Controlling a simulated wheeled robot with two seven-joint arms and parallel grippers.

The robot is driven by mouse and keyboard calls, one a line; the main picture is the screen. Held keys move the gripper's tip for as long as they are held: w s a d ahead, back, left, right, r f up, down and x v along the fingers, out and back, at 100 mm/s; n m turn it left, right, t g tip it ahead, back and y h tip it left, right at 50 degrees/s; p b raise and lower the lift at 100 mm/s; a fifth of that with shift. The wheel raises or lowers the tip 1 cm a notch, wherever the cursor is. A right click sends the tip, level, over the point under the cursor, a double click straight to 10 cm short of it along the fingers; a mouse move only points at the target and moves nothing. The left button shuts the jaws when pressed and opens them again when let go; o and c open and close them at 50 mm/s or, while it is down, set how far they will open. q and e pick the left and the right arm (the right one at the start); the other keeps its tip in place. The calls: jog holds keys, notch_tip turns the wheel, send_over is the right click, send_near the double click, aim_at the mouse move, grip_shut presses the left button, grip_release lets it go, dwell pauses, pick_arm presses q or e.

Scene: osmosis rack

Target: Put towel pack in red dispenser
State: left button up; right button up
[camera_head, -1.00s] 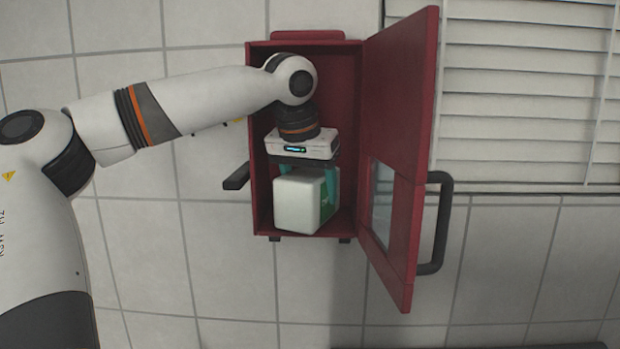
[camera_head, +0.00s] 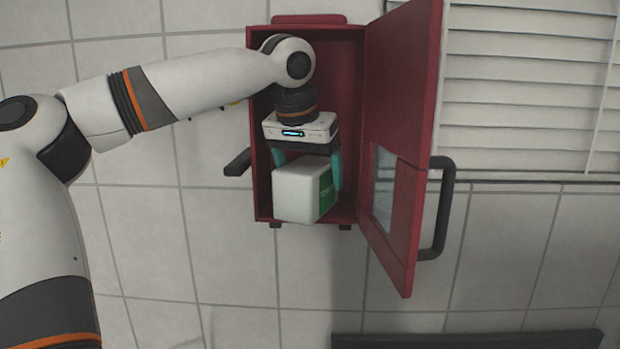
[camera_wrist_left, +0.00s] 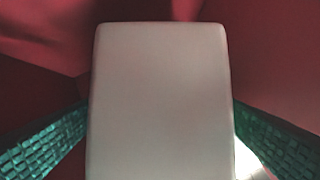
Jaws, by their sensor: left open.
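The white towel pack (camera_head: 296,195), with a green printed side, stands on the floor of the red dispenser (camera_head: 263,200), inside its lower part. The dispenser door is swung open to the right. My left gripper (camera_head: 307,171) points down inside the dispenser, above the pack, with teal fingers on both sides of it. It is open. In the left wrist view the pack (camera_wrist_left: 160,100) fills the middle, and the textured fingers stand apart from it at left and right. My right gripper is not in view.
The open door (camera_head: 398,130), with a window and a black handle (camera_head: 442,210), stands out to the right of the dispenser. Another black handle (camera_head: 237,164) juts from the left side. White blinds (camera_head: 530,90) hang at right on the tiled wall.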

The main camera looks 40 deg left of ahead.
pick_arm(q)
jog(key=b+v, duration=0.1)
jog(key=v, duration=0.5)
jog(key=shift+d, duration=0.15)
jog(key=shift+s+r, duration=0.15)
jog(key=shift+r, duration=0.1)
jog(key=shift+f, duration=0.1)
